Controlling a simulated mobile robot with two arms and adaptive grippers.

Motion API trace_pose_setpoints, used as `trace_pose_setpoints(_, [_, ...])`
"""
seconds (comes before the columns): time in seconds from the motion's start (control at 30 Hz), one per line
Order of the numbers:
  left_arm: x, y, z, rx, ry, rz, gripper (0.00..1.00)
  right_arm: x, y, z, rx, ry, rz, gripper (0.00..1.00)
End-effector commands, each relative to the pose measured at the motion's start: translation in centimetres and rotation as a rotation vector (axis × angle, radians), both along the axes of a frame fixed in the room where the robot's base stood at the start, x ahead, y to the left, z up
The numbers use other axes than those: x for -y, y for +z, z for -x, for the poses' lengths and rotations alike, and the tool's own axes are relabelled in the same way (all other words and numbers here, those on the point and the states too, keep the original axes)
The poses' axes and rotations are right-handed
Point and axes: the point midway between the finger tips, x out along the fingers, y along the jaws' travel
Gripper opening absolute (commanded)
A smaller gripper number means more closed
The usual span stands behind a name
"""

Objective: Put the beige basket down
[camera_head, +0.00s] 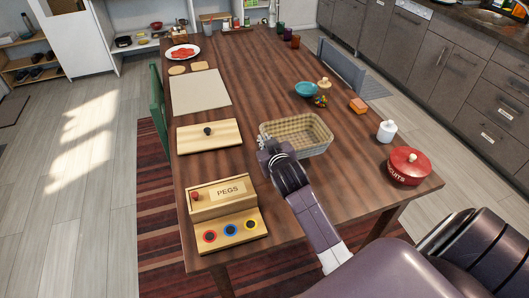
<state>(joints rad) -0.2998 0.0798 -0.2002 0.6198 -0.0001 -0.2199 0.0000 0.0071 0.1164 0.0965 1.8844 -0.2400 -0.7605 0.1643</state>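The beige basket (314,149) is at the middle of the wooden table, upright and apparently empty. From this view I cannot tell whether its base touches the table or is slightly above it. My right gripper (265,143) is at the basket's near left corner, at its rim. The fingertips are small and partly hidden by the wrist, so I cannot see whether they are closed on the rim. My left gripper is not in view.
A wooden board with a knob (222,137) and a PEGS box (225,192) are left of the basket. A teal bowl (306,89) is behind it. A white jar (386,131) and a red biscuit tin (408,167) stand at right.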

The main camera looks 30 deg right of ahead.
Motion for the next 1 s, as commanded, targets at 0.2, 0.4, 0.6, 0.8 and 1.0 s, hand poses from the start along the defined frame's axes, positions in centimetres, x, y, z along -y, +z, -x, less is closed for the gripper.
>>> trace_pose_setpoints(0.2, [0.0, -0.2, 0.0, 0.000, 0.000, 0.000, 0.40, 0.0, -2.0, 0.0, 0.001, 0.000, 0.002, 0.00])
trace_pose_setpoints(0.4, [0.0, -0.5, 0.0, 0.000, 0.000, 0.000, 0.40, 0.0, -5.0, 0.0, -0.001, 0.000, 0.002, 0.00])
trace_pose_setpoints(0.6, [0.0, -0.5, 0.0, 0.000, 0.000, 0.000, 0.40, 0.0, -5.7, 0.0, 0.004, 0.000, 0.002, 0.00])
trace_pose_setpoints(0.8, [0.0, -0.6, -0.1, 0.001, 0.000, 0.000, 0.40, 0.0, -5.8, 0.0, 0.003, 0.000, 0.002, 0.00])
trace_pose_setpoints(1.0, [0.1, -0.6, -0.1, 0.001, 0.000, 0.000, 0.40, 0.0, -5.9, 0.0, 0.001, 0.000, 0.002, 0.21])
